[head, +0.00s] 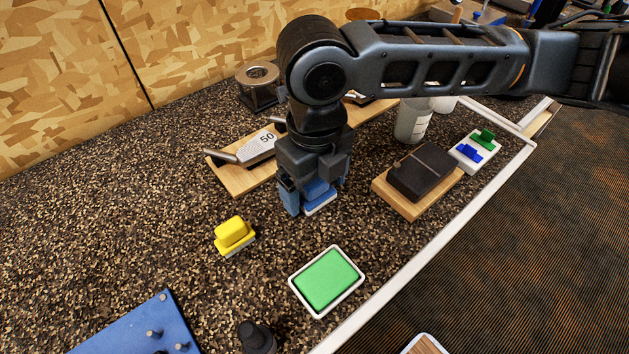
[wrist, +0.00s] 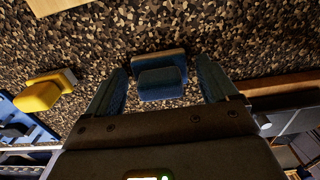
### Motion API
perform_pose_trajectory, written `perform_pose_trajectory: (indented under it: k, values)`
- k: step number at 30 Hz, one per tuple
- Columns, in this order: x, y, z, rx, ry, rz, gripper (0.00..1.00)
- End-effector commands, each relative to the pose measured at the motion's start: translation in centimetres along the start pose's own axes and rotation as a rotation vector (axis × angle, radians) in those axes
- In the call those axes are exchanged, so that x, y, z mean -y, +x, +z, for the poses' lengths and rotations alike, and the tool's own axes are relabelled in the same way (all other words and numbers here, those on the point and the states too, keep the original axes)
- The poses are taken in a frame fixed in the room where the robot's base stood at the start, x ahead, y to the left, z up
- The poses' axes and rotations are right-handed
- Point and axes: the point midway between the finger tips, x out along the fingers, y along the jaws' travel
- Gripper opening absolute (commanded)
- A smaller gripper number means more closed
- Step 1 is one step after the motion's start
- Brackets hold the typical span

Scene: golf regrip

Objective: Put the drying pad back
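A blue block-shaped pad with a pale underside (head: 321,203) is at my gripper (head: 314,200), which points down over the worktop. In the wrist view the blue pad (wrist: 162,83) lies between the two fingers (wrist: 163,80), with a gap on each side. The gripper is open around it. The pad appears to rest on the speckled worktop; the fingers partly hide it in the head view. A yellow pad with a raised grip (head: 232,235) stands to the left, also seen in the wrist view (wrist: 42,93). No label shows which is the drying pad.
A green pad in a white frame (head: 327,281) lies in front. A dark block on a wooden board (head: 421,175) and a white tray with green and blue pieces (head: 474,151) are right. A board with a "50" tool (head: 240,178) is behind left; a blue pegged plate (head: 140,327) is front left.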

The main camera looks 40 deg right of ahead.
Motion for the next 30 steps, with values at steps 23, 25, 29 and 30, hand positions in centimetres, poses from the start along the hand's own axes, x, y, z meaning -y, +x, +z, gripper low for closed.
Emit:
perform_pose_trajectory:
  k: [23, 25, 29, 30]
  values:
    - [0.0, -7.8, 0.1, 0.005, -0.002, -0.001, 0.90]
    - [0.0, -9.0, 0.1, 0.004, -0.001, 0.000, 0.90]
    - [0.0, -10.9, 0.1, 0.003, -0.001, 0.000, 0.90]
    - [0.0, -11.3, 0.1, 0.002, 0.000, 0.000, 0.90]
